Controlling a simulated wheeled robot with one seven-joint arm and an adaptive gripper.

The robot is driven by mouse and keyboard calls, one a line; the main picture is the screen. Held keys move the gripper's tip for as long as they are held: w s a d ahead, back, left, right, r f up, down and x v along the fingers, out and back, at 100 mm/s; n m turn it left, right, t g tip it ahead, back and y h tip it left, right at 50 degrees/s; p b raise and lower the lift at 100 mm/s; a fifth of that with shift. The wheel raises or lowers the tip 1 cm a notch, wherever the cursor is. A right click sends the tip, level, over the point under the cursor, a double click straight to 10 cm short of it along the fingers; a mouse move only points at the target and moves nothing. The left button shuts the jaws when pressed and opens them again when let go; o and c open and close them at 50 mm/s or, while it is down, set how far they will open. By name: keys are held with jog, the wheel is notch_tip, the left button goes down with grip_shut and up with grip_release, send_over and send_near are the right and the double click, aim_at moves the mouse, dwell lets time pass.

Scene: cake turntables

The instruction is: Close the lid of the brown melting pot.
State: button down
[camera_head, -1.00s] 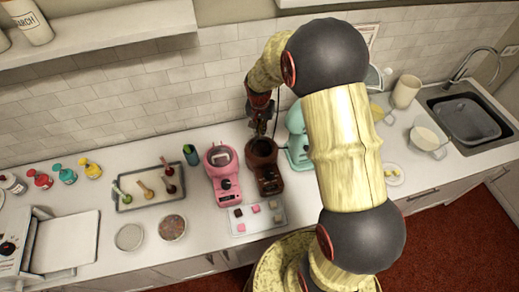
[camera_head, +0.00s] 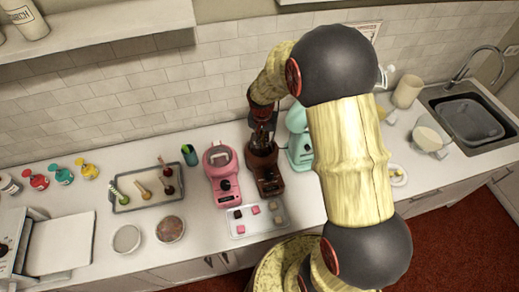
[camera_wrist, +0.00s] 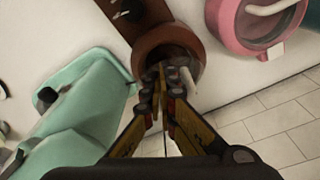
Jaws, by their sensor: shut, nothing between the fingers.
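The brown melting pot (camera_head: 268,178) stands on the counter between the pink pot and the mint-green machine. Its round bowl shows open from above in the wrist view (camera_wrist: 150,46), with a dark inside. My gripper (camera_head: 262,146) points down at the back edge of the pot; its closed fingertips also show in the wrist view (camera_wrist: 160,78), overlapping the near rim of the bowl. The fingers hold nothing. A small pale piece (camera_wrist: 188,80) shows just right of the fingertips, perhaps part of the lid. The lid is mostly hidden behind my gripper, and I cannot tell whether the fingers touch it.
The pink melting pot (camera_head: 222,185) stands close on the left and the mint-green machine (camera_head: 299,150) close on the right. A white tray (camera_head: 240,232) with small pieces lies in front. The tiled wall (camera_head: 190,100) is close behind.

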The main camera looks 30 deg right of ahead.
notch_tip(320, 180, up, 8)
jog(key=s+p, duration=0.3)
jog(key=p, duration=0.1)
jog(key=shift+a+f, duration=0.2)
jog(key=shift+a, duration=0.1)
dwell(0.4)
